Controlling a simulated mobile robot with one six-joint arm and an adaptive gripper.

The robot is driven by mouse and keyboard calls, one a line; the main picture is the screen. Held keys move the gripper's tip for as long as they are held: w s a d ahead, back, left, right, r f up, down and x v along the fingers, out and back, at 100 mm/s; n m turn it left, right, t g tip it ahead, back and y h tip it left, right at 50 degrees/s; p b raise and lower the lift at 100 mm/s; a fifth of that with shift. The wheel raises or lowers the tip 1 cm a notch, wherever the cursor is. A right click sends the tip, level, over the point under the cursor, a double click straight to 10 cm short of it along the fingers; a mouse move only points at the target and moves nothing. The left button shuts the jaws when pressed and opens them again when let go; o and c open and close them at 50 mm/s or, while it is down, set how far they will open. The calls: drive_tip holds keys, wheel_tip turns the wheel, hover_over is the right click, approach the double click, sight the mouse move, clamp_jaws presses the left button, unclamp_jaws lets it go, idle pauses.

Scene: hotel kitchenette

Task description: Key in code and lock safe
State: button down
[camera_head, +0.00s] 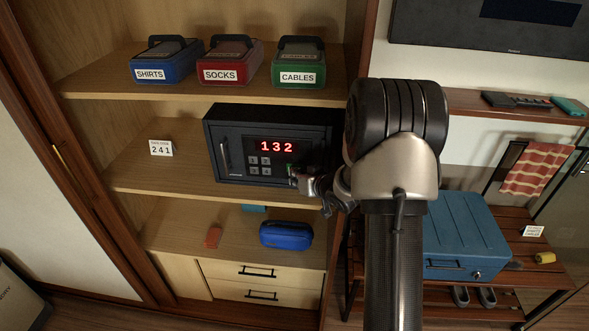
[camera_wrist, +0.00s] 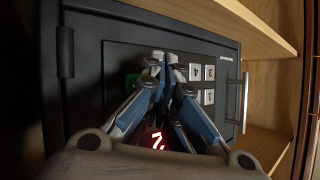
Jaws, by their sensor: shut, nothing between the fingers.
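The dark safe (camera_head: 222,127) stands on the middle shelf with its door closed. Its red display (camera_head: 276,146) reads 132. A white card (camera_head: 161,148) left of the safe reads 241. Pale number keys (camera_head: 259,166) sit below the display. My gripper (camera_head: 291,174) is shut and empty, with its tips at the keypad's right side near a green key. In the wrist view, the shut tips (camera_wrist: 166,58) stand in front of the keypad between a green key (camera_wrist: 131,80) and the number keys (camera_wrist: 202,73). I cannot tell whether the tips touch a key.
The upper shelf holds blue, red and green labelled boxes (camera_head: 299,77). A blue pouch (camera_head: 286,236) and a small red item (camera_head: 213,237) lie on the shelf below. A blue chest (camera_head: 462,230) stands on a wooden rack at right. The shelf left of the safe is mostly clear.

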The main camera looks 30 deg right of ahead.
drive_tip(key=shift+w+r, duration=0.1)
drive_tip(key=shift+r, duration=0.2)
drive_tip(key=shift+s+f, duration=0.15)
drive_tip(key=shift+s, duration=0.1)
drive_tip(key=shift+a, duration=0.1)
drive_tip(key=s+a, duration=0.1)
drive_tip(key=s+a+b, duration=0.1)
drive_tip(key=s, duration=0.1)
drive_tip(key=s+a, duration=0.1)
drive_tip(key=shift+s+f, duration=0.1)
drive_tip(key=shift+s, duration=0.05)
idle(0.5)
idle(0.5)
